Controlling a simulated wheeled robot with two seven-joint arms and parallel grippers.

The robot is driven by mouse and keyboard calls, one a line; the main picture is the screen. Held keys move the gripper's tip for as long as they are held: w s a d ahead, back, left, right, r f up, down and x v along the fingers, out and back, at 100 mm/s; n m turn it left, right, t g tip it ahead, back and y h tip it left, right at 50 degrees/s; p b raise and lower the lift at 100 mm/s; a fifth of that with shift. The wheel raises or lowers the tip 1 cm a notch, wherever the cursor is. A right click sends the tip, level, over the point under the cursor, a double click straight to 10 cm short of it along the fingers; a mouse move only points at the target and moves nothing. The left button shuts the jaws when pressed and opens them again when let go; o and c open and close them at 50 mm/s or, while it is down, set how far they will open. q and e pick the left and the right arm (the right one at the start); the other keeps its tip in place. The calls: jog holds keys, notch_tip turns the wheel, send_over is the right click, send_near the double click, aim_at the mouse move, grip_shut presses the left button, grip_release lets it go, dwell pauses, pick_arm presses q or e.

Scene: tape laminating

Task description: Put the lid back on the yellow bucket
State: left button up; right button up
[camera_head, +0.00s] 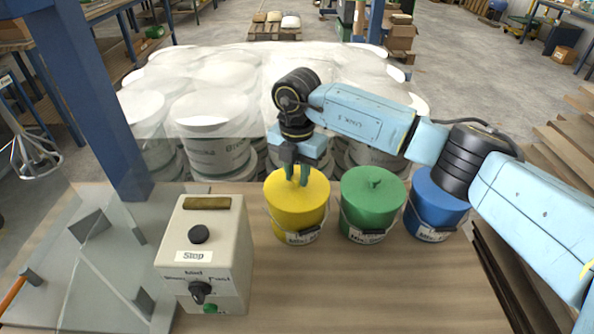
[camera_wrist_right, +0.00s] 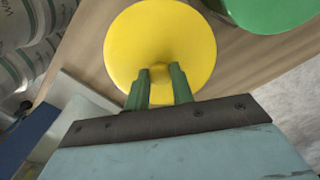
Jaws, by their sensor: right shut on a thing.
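The yellow bucket (camera_head: 297,229) stands upright on the wooden table, left of the green bucket. The yellow lid (camera_head: 312,191) is at the top of the bucket and covers its mouth; I cannot tell whether it is fully seated. My right gripper (camera_head: 297,180) comes down from above and is shut on the lid's knob at its middle. In the right wrist view the yellow lid (camera_wrist_right: 160,30) shows as a full disc, with the two green fingers (camera_wrist_right: 160,75) on either side of the small knob. My left gripper is not in view.
A green bucket (camera_head: 372,212) and a blue bucket (camera_head: 432,212) stand to the right, under my right arm. A control box (camera_head: 205,250) with a Stop label stands at the left. Wrapped white buckets (camera_head: 210,125) are stacked behind the table. The table front (camera_head: 360,295) is clear.

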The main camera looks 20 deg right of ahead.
dwell(0.3)
jog(key=o, duration=1.5)
jog(key=shift+r+p, duration=2.75)
jog(key=shift+r, duration=0.8)
jog(key=shift+c, duration=0.2)
grip_shut()
